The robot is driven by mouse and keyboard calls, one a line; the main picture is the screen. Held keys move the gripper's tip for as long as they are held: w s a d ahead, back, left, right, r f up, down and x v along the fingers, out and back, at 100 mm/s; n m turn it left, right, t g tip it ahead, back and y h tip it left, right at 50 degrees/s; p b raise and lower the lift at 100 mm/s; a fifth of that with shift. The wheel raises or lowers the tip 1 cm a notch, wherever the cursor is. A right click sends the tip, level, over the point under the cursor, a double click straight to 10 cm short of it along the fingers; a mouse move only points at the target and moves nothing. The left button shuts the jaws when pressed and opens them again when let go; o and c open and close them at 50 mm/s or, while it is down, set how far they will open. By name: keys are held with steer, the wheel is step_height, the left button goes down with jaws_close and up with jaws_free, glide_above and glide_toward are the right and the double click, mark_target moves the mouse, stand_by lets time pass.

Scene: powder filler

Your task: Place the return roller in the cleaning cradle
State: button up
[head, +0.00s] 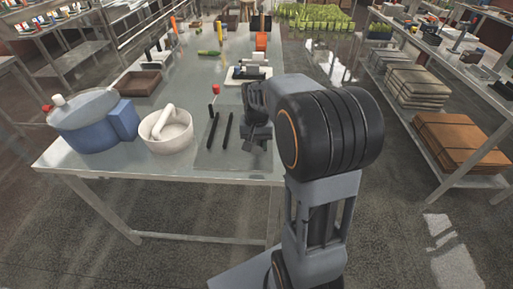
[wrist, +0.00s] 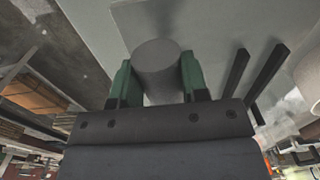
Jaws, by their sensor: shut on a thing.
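My gripper (wrist: 154,85) is shut on a plain grey cylinder, which looks like the return roller (wrist: 157,66). The roller sits between the two green fingertips in the wrist view, with its round end showing. In the head view my gripper (head: 258,140) is over the near right part of the table, and I cannot make out the roller there. Two parallel black bars, perhaps the cleaning cradle, lie on a grey mat (head: 222,158) just left of my gripper: a left bar (head: 212,131) and a right bar (head: 228,131). Both also show in the wrist view (wrist: 235,73). The roller is apart from them.
A blue-grey machine (head: 85,122) stands at the left end. The table's near edge is close.

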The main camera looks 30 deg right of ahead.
mark_target(256, 156)
steer(key=shift+w+d+f, duration=0.3)
steer(key=shift+w+f, duration=0.3)
steer(key=shift+f, duration=0.15)
steer(key=shift+w+d+f, duration=0.25)
steer(key=shift+w+f, duration=0.35)
steer(key=shift+f, duration=1.7)
steer(key=shift+f, duration=0.2)
steer(key=o, duration=1.2)
